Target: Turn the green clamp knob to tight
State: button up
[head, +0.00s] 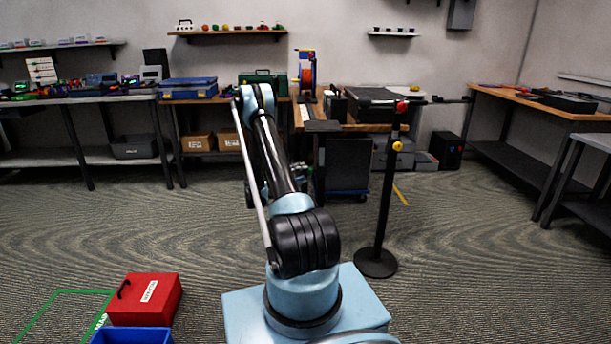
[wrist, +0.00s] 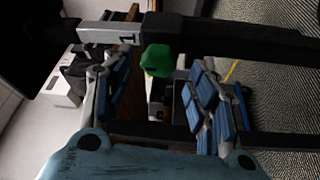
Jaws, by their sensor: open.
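The green clamp knob (wrist: 157,60) shows in the wrist view, against a dark horizontal bar (wrist: 225,38) with a grey block (wrist: 108,34) marked "1" on it. My gripper (wrist: 148,78) is open, with its blue-padded fingers apart to the left and right of the knob. In the head view I cannot make out the green knob, and my arm blocks much of the middle.
A black stand (head: 384,205) with a red knob (head: 401,106) and a yellow knob (head: 397,146) is right of my arm. Workbenches line the back wall. A red box (head: 148,299) and a blue bin (head: 133,336) sit at lower left. Floor at right is clear.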

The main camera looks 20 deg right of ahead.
jog(key=s+a, duration=0.1)
jog(key=a, duration=0.8)
jog(key=shift+f, duration=0.4)
jog(key=shift+d+r, duration=0.1)
jog(key=s+d+r+n+y, duration=0.1)
jog(key=s+r+y, duration=0.3)
jog(key=r, duration=0.5)
jog(key=s+r+y, duration=0.2)
jog(key=s+r, duration=0.4)
jog(key=r, duration=0.2)
jog(key=s+a+r+y, duration=0.2)
jog(key=s+r+y, duration=0.1)
jog(key=s, duration=0.6)
jog(key=s+a+r+y, duration=0.1)
jog(key=s+r+y, duration=0.1)
jog(key=s, duration=0.6)
jog(key=s+a+f+y, duration=0.2)
jog(key=s+a, duration=0.2)
jog(key=s, duration=0.4)
jog(key=s+a+f+y, duration=0.3)
jog(key=s+a, duration=0.1)
jog(key=s, duration=0.4)
jog(key=s+a+f+y, duration=0.2)
jog(key=s+a, duration=0.2)
jog(key=s, duration=0.4)
jog(key=shift+a+f+y, duration=0.25)
jog(key=shift+f+y, duration=0.05)
jog(key=shift+f, duration=0.1)
